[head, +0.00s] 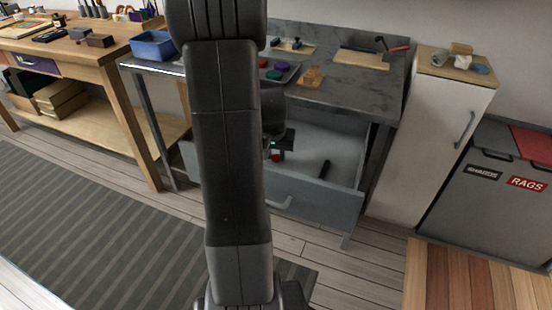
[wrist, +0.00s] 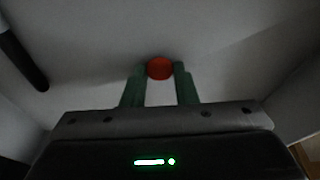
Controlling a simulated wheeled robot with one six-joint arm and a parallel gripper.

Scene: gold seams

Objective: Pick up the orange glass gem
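The orange glass gem (wrist: 160,68) is a small round red-orange piece between the tips of my gripper's two green fingers in the wrist view. In the head view it is a small red spot (head: 276,157) in the open drawer, just below my gripper (head: 277,148). My gripper (wrist: 160,75) points down into the drawer, with its fingers apart, one on each side of the gem. The gaps beside the gem are too small to tell whether the fingers press on it. My arm hides part of the drawer in the head view.
The grey drawer (head: 310,197) is pulled out under a dark workbench (head: 345,90). A dark cylinder (head: 324,168) lies in it right of the gem; it also shows in the wrist view (wrist: 22,60). The drawer walls stand around my gripper. A white cabinet (head: 425,145) stands right.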

